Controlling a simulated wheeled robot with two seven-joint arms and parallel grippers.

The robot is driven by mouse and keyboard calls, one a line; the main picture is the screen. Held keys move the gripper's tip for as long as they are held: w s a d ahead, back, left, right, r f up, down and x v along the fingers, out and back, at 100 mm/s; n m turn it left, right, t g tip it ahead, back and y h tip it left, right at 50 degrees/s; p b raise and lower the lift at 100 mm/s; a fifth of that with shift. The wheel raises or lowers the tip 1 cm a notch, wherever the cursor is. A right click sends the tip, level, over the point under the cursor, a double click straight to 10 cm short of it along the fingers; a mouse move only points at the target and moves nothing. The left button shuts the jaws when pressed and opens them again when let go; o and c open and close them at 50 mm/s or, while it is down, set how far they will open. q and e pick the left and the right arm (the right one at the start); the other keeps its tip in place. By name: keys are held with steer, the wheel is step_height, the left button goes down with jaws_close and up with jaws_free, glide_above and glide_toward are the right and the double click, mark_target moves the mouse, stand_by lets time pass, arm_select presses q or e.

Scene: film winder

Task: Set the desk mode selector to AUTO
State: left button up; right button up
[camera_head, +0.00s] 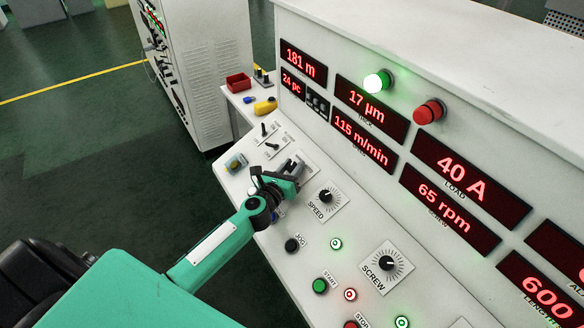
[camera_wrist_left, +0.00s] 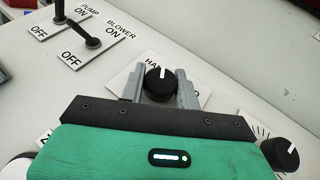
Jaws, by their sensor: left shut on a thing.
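The desk mode selector is a round black knob (camera_wrist_left: 160,86) with a white pointer line, on a white plate. In the left wrist view its pointer stands nearly straight up. The letters "HA" show left of the knob; the rest of the lettering is hidden by a finger. My left gripper (camera_wrist_left: 160,92) has one grey finger on each side of the knob and is shut on it. In the head view the left gripper (camera_head: 291,170) reaches over the selector's plate, and the knob is largely hidden. My right gripper is not in view.
The PUMP and BLOWER levers (camera_wrist_left: 90,41) stand up-left of the selector. The SPEED dial (camera_head: 326,196) is close by on the right. The JOG button (camera_head: 292,245) and START button (camera_head: 320,286) sit lower on the desk. Red displays (camera_head: 363,142) line the upright panel behind.

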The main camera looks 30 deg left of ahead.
arm_select(q)
steer(key=shift+a+f+m+h+b, duration=0.15)
steer(key=shift+m+h+b, duration=0.35)
steer(key=shift+m+h, duration=0.25)
steer(key=m+g+h+b, duration=0.1)
steer(key=m+h+b, duration=0.2)
steer(key=m+g+h+b, duration=0.2)
steer(key=m+h+b, duration=0.2)
steer(key=m+g+h+b, duration=0.1)
steer(key=m+h+b, duration=0.3)
steer(key=shift+f+g, duration=0.1)
steer(key=shift+g, duration=0.3)
steer(key=shift+r+m+g+h+b, duration=0.25)
steer(key=shift+m+g+h+b, duration=0.8)
steer(key=shift+m+g+b, duration=0.45)
steer(key=o, duration=1)
steer(key=b+v, duration=0.4)
steer(key=v, duration=0.8)
steer(key=shift+s+f, duration=0.2)
steer(key=shift+s+a+r, duration=0.1)
steer(key=shift+s+a, duration=0.3)
steer(key=shift+a, duration=0.2)
